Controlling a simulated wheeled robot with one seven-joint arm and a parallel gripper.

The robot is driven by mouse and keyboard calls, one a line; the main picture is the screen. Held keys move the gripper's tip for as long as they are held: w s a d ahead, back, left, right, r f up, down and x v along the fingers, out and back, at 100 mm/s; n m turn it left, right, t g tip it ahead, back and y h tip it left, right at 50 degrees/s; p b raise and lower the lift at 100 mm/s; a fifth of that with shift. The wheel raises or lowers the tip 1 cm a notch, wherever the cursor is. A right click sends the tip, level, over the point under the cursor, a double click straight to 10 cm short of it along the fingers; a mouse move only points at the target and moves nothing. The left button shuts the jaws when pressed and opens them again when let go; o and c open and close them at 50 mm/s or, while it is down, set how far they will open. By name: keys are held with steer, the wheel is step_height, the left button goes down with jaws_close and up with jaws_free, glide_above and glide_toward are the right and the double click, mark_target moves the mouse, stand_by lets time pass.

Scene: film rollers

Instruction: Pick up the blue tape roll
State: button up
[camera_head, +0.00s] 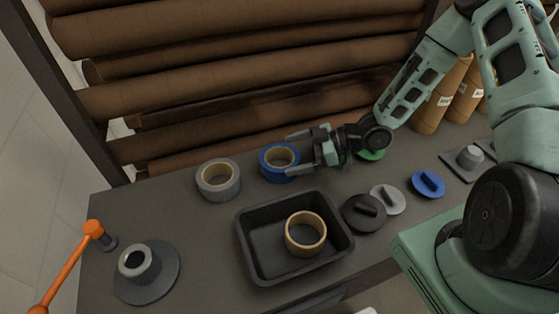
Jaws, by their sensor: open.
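The blue tape roll (279,175) lies flat on the dark table near its back edge, with a tan inner core. My gripper (293,154) is open and reaches in from the right. One finger is at the roll's back right and the other at its front right. I cannot tell whether either finger touches the roll. The roll's right side is partly hidden by the fingers.
A grey tape roll (218,180) stands close to the left. A black tray (247,250) holding a tan roll (305,233) is in front. Round lids (428,184) lie to the right. An orange-handled tool (72,258) and a spindle base (146,272) are at far left. Brown rollers (240,80) rise behind.

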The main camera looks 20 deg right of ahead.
steer(key=shift+x, duration=1.5)
steer(key=c, duration=0.8)
